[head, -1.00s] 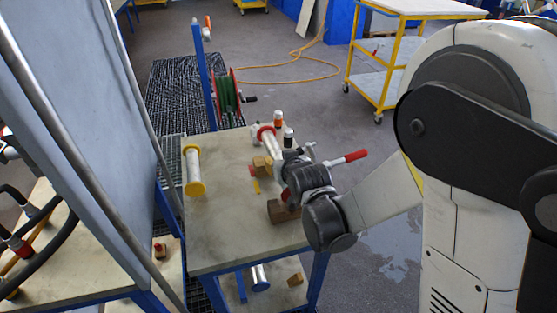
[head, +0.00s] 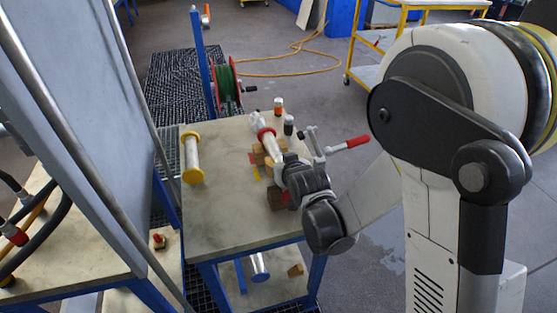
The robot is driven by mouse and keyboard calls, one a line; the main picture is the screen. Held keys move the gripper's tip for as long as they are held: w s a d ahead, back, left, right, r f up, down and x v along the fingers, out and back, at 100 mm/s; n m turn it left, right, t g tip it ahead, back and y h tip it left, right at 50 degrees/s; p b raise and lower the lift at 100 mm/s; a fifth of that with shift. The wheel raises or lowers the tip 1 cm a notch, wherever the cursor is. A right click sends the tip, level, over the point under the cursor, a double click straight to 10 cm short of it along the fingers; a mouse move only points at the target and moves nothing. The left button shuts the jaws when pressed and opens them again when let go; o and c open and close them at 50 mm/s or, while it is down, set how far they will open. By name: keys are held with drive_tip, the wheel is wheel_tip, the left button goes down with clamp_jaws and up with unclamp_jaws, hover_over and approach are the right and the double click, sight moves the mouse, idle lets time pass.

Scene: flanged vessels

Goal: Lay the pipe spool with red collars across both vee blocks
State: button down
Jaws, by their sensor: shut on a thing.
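The pipe spool with red collars (head: 271,147) is at the right side of the table. Its far red collar shows; its near end is mostly hidden behind my gripper and wrist. My gripper (head: 284,161) is shut on the spool, its fingers largely hidden by the wrist. One wooden vee block (head: 258,157) is beside and under the far part of the spool. The other vee block (head: 275,199) is nearer, partly hidden by my wrist. I cannot tell whether the spool touches either block.
Two small bottles, one orange-banded (head: 278,107) and one dark (head: 289,125), stand at the back right. A grey panel (head: 85,90) rises on the left. The table's middle is clear.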

drive_tip(key=shift+f, duration=0.45)
idle(0.4)
drive_tip(key=c, duration=0.9)
unclamp_jaws()
drive_tip(key=shift+s, duration=0.1)
drive_tip(key=v, duration=1.2)
drive_tip(key=shift+r, duration=0.15)
drive_tip(key=s+d+r+m+g+h, duration=0.1)
drive_tip(key=s+d+r, duration=0.1)
drive_tip(key=s+d, duration=0.3)
drive_tip(key=s+d+r+m+g+h, duration=0.1)
drive_tip(key=s+d+r+g, duration=0.1)
drive_tip(key=s+d, duration=0.3)
drive_tip(key=s+d+r+m+g+h, duration=0.1)
drive_tip(key=s+d+r, duration=0.1)
drive_tip(key=s+d, duration=0.3)
drive_tip(key=shift+s+d+g, duration=0.15)
drive_tip(key=shift+s+g, duration=0.25)
drive_tip(key=shift+s, duration=0.6)
